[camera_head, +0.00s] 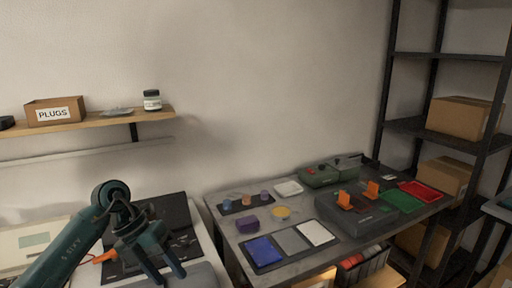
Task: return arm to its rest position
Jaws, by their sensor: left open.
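My left arm comes in from the lower left. Its gripper (168,272) is open, pointing down, with nothing between its fingers. It hangs in front of a dark open case or laptop-like device (172,212) on the left bench. Because of the viewing angle, I cannot tell how high it is above the bench. An orange-tipped item (105,257) lies just left of the gripper, partly hidden by the arm. My right gripper is not in view.
A wall shelf (90,122) carries a PLUGS box (54,112). A dark rack (388,80) stands right.

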